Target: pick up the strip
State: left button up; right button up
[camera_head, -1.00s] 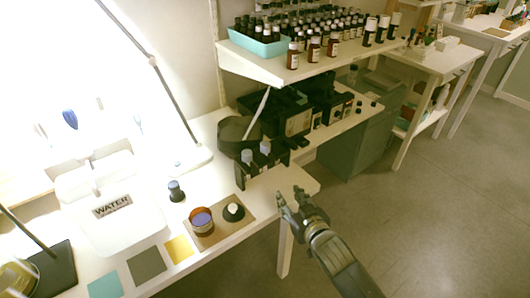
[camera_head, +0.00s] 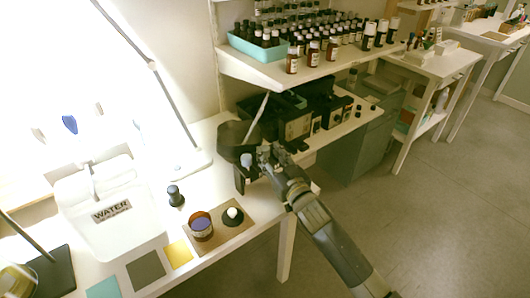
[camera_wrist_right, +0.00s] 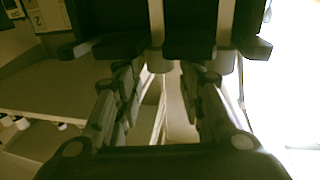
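A thin pale strip (camera_head: 259,115) stands tilted in the head view, rising up and to the right from the dark round bowl (camera_head: 232,133). I cannot tell whether the strip shows between the fingers. My left gripper is not in view.
A shelf (camera_head: 262,72) with several bottles and a teal tray (camera_head: 256,48) hangs above. Black boxes (camera_head: 293,122) stand right of the bowl. A purple-topped jar (camera_head: 201,226), a small dark bottle (camera_head: 175,196) and a water container (camera_head: 110,222) stand on the table.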

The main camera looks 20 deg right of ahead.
aim_at(265, 148)
jog(key=w, duration=0.3)
jog(key=shift+w+a, duration=0.3)
jog(key=shift+w, duration=0.05)
jog(key=c, duration=0.6)
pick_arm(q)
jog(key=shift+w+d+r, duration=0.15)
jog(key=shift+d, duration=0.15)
pick_arm(e)
jog(key=shift+c, duration=0.2)
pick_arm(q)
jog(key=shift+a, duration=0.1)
pick_arm(e)
jog(key=shift+r, duration=0.15)
jog(key=shift+r, duration=0.25)
pick_arm(q)
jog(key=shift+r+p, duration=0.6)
jog(key=shift+p, duration=0.1)
pick_arm(e)
notch_tip(265, 148, up, 17)
jog(key=shift+r, duration=0.1)
